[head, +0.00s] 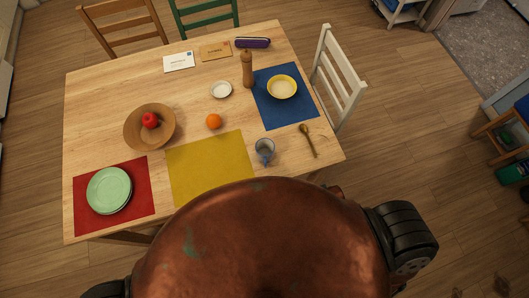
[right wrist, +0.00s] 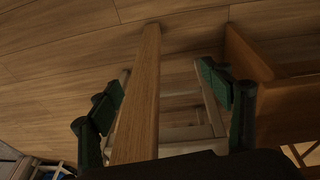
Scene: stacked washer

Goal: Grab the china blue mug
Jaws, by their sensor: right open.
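The china blue mug (head: 264,151) stands on the wooden table near its front edge, between the yellow mat and the wooden spoon. It looks blue-grey, and its inside is visible from above. My right gripper (right wrist: 162,78) shows only in the right wrist view, with its two dark green fingers apart. A long wooden bar (right wrist: 140,90) appears between the fingers in that view; I cannot tell how far away it is. The mug is not in the right wrist view. My left gripper is not in view.
The wooden table (head: 110,90) also holds a yellow mat (head: 210,170), a wooden spoon (head: 308,140), an orange (head: 213,121), a pepper mill (head: 247,68) and a bowl (head: 282,87) on a blue mat (head: 290,115). A white chair (head: 338,75) stands at the right.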

